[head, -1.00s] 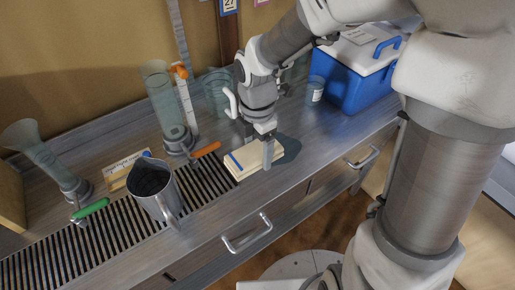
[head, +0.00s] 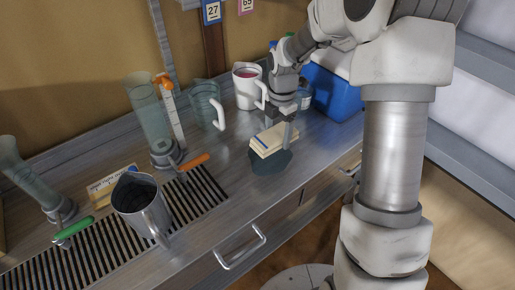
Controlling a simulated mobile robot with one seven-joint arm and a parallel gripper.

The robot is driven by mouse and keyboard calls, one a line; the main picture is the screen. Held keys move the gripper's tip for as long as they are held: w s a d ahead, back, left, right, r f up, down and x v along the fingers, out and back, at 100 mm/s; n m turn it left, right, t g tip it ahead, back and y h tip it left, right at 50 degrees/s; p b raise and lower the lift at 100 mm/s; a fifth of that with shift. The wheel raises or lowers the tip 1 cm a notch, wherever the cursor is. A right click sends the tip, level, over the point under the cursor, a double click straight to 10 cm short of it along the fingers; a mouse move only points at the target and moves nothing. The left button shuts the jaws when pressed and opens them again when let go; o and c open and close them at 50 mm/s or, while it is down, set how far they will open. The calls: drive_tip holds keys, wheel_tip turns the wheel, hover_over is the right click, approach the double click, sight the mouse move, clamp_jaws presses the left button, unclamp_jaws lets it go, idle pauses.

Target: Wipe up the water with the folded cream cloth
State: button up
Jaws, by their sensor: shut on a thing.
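The folded cream cloth (head: 266,142) has a blue stripe along one edge. My gripper (head: 285,134) is shut on its right part, with one finger visible in front of the cloth. The water (head: 270,164) is a dark puddle on the metal counter, showing in front of the cloth and a little to its right. The cloth overlaps the far part of the puddle in the view. I cannot tell whether it touches the counter or is slightly above it.
A metal jug (head: 141,205) stands on the slotted drain (head: 196,195) at left. Tall glass cylinders, one here (head: 150,115), stand behind. A clear jug (head: 206,104), a white jug with red contents (head: 246,88) and a blue cooler (head: 334,92) stand beyond the cloth.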

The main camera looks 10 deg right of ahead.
hover_over(287, 154)
wheel_tip(287, 154, down, 3)
drive_tip(key=shift+f+b, duration=0.1)
drive_tip(key=shift+b, duration=0.3)
drive_tip(key=shift+d+f, duration=0.15)
drive_tip(key=shift+f, duration=0.1)
wheel_tip(287, 154, down, 6)
drive_tip(key=b, duration=0.4)
drive_tip(key=shift+r+b, duration=0.25)
drive_tip(key=shift+b, duration=0.1)
drive_tip(key=shift+f, duration=0.55)
